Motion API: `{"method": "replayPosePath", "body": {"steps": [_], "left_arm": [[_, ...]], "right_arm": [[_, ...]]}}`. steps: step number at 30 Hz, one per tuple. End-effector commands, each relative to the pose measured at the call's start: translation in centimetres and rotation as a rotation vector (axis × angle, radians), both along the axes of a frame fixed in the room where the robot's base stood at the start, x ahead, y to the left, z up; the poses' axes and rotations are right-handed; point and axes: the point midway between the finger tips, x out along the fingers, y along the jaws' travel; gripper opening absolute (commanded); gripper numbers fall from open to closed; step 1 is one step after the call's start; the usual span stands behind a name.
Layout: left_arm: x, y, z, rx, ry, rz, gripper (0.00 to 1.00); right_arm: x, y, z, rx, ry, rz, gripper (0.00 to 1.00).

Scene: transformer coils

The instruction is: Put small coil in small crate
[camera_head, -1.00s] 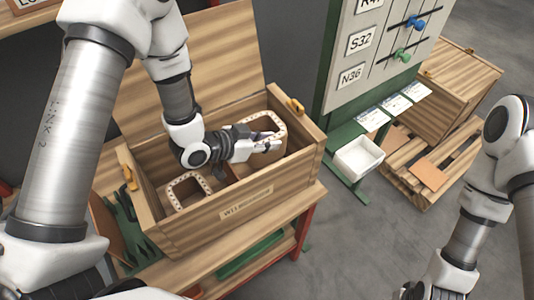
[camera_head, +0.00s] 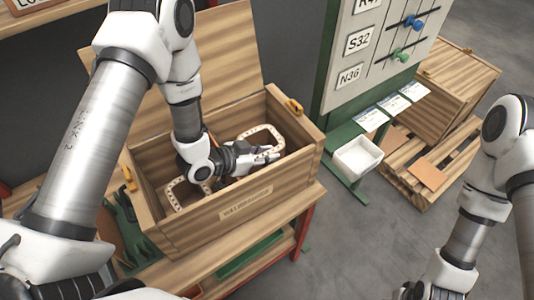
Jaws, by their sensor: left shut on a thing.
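An open wooden crate (camera_head: 232,226) with a label on its front stands on a bench, its lid raised behind. My left gripper (camera_head: 268,156) is inside the crate, towards its right side. It is shut on the near side of a pale, rounded-square ring, which I take for the small coil (camera_head: 262,131). The gripper hides part of that coil, and I cannot tell whether it touches the crate floor. A second, similar coil (camera_head: 172,196) sits in the left part of the crate, partly behind my left wrist. My right arm is at the right; its gripper is out of view.
A green board stand with a white bin (camera_head: 357,155) is right of the bench. A closed wooden crate (camera_head: 450,90) is on a pallet (camera_head: 430,165) farther right. Green gloves (camera_head: 125,215) are beside the open crate's left end. The floor between is clear.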

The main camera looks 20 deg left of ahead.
Motion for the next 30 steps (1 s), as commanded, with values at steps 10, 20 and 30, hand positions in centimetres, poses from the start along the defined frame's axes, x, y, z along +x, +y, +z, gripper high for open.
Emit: {"method": "replayPosePath", "body": {"steps": [10,20,30], "left_arm": [[-0.4,0.0,-0.5,0.000,0.016,0.000,0.45],[-1.4,1.2,1.4,-0.002,0.015,0.007,0.45],[-6.5,5.6,5.6,-0.008,0.008,0.007,0.45]], "right_arm": [[0.0,0.0,-0.1,0.000,0.000,0.000,0.35],[0.0,0.0,0.3,0.000,-0.001,0.000,0.35],[0.0,0.0,-0.4,0.000,0.000,0.000,0.35]]}}
